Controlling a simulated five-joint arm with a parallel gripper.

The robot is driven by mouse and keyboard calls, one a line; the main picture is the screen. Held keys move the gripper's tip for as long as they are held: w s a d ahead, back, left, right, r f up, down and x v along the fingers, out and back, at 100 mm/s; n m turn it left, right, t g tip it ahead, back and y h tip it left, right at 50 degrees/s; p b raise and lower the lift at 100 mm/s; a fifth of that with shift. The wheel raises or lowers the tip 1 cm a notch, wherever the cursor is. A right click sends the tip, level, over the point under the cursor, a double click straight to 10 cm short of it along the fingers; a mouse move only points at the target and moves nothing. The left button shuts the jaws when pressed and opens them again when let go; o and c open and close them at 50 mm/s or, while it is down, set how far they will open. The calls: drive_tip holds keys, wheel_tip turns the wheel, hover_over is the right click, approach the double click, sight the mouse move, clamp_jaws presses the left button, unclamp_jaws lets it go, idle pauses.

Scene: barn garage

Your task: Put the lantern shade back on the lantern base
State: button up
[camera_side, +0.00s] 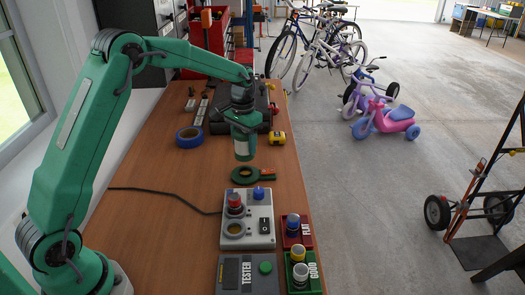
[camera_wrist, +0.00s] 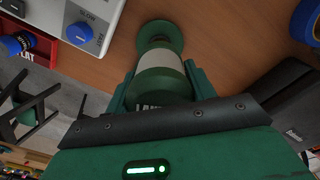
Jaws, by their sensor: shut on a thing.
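My gripper (camera_side: 243,126) is shut on a green cylinder with a pale band, which looks like the lantern shade (camera_side: 244,149). It holds the shade upright above the table. In the wrist view, the shade (camera_wrist: 160,80) sits between the green fingers, with part of its lettering showing. A flat green round piece with a short handle, which looks like the lantern base (camera_side: 250,175), lies on the table below. In the wrist view, the base's round end (camera_wrist: 160,32) shows beyond the shade, and the rest is hidden. The two look apart in the side view.
A grey switch box (camera_side: 262,238) with a red knob stands nearer my base, beside a tester (camera_side: 232,280) and the FLAT (camera_side: 303,228) and GOOD (camera_side: 312,284) trays. Blue tape (camera_side: 189,137), a yellow tape measure (camera_side: 277,138) and a dark case (camera_side: 262,103) lie beyond.

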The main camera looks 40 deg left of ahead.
drive_tip(key=shift+f, duration=2.75)
drive_tip(key=shift+f, duration=0.6)
drive_tip(key=o, duration=0.7)
drive_tip(key=shift+r, duration=5.45)
drive_tip(key=shift+r, duration=0.1)
